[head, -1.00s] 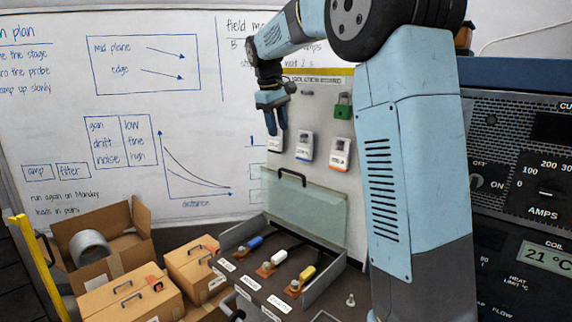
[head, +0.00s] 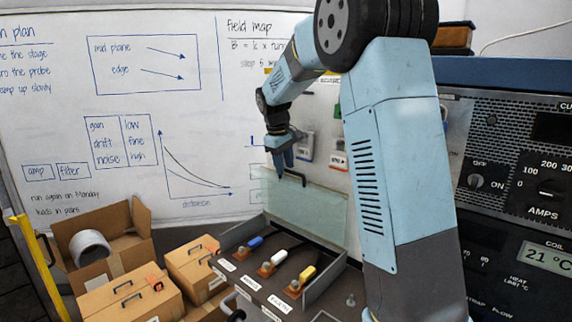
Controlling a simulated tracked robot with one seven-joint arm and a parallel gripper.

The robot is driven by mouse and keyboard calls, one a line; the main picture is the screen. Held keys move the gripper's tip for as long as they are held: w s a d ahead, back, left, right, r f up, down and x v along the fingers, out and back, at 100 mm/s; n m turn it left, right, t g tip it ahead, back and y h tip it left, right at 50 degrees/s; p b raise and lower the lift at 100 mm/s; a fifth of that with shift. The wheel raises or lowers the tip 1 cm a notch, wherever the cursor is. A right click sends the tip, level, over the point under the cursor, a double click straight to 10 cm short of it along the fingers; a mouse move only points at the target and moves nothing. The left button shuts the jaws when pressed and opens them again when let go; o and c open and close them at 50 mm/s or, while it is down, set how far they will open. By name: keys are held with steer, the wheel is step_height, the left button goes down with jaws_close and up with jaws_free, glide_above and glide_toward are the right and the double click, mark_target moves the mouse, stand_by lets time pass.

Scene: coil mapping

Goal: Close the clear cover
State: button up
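The clear cover (head: 318,206) stands raised, tilted back at the rear of a grey open box (head: 322,283). Its dark handle is on the top edge, mostly hidden behind my gripper. My gripper (head: 291,180) points down at the cover's top edge, in front of or at the handle. I cannot tell whether it touches the handle, or how far apart the fingers are. Inside the box are three levers with blue (head: 255,242), white (head: 279,256) and yellow (head: 307,274) handles.
Cardboard boxes (head: 130,293) with dark handles stand left of the grey box. An open carton (head: 103,240) holds a grey ring. A whiteboard (head: 60,150) stands behind. A control panel (head: 520,190) with a dial and a temperature display is at the right.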

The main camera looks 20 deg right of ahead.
jaws_close()
stand_by(0.4)
steer(key=shift+d, duration=0.1)
